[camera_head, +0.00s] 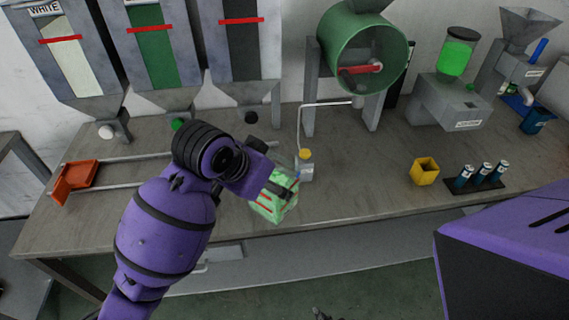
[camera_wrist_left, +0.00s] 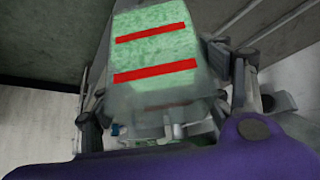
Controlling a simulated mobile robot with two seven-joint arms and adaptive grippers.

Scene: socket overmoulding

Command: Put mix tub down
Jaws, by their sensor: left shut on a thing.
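The mix tub (camera_head: 270,208) is a translucent tub with green speckled contents and red bands. In the head view it is at the front edge of the bench, below the drum machine's thin pipe. My left gripper (camera_head: 286,186) is shut on it from above and behind my wrist. In the left wrist view the tub (camera_wrist_left: 155,48) fills the middle, with a finger of the left gripper (camera_wrist_left: 165,105) on each side. I cannot tell whether the tub's base touches the bench. My right gripper does not show clearly.
The bench (camera_head: 360,195) carries an orange-red carriage (camera_head: 75,181) on rails at left, a green drum (camera_head: 362,45), a yellow cup (camera_head: 424,171) and a dark rack (camera_head: 477,184) of small bottles. Three hoppers (camera_head: 150,50) stand behind. Bench between tub and yellow cup is clear.

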